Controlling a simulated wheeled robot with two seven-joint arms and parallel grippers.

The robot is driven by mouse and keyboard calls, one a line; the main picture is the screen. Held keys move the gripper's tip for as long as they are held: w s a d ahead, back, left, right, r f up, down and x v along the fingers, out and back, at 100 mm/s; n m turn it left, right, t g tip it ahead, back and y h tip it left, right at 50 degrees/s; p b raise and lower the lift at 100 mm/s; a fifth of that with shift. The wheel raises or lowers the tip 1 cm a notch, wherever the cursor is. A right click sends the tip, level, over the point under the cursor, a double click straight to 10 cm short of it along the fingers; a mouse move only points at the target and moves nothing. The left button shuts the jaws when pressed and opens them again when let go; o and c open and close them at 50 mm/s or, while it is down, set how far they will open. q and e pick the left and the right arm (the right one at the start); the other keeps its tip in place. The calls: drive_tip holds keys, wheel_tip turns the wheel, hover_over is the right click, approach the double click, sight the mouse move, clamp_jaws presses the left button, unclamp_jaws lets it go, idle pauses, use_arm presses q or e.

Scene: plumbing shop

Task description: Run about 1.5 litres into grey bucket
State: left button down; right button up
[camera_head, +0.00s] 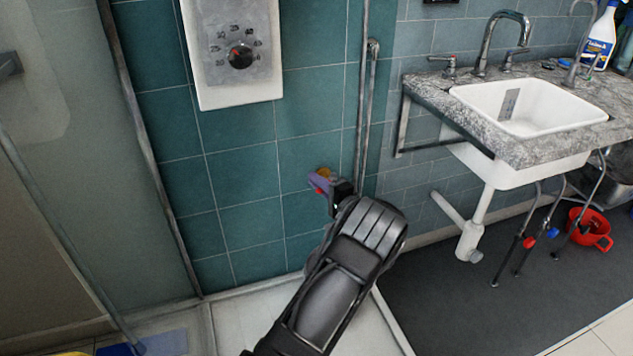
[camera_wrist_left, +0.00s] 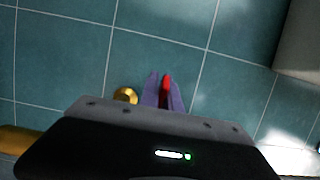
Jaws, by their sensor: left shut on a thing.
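My left gripper (camera_head: 322,182) is at the teal tiled wall, below the white dial panel. Its purple fingers (camera_wrist_left: 163,82) are shut on a small red handle (camera_wrist_left: 166,88), of which only a narrow strip shows between them. A round brass tap part (camera_wrist_left: 125,96) sits just left of the fingers in the wrist view. In the head view a little orange and red shows around the fingertips, and the gripper hides the rest of the tap. No water can be made out. No grey bucket can be made out in either view. My right gripper is not in view.
The white dial panel (camera_head: 238,50) hangs above my gripper, and a vertical pipe (camera_head: 363,110) runs just right of it. A glass screen stands at left. A sink (camera_head: 530,108) in a stone counter (camera_head: 430,92) is at right, with a red pot (camera_head: 590,228) below.

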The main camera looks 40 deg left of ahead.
use_arm(q)
drive_tip(key=c, duration=1.6)
unclamp_jaws()
drive_tip(key=shift+o, duration=0.2)
drive_tip(key=p+v, duration=0.1)
drive_tip(key=v, duration=0.6)
drive_tip(key=shift+d+p, duration=0.3)
drive_tip(key=shift+d, duration=0.1)
idle(4.7)
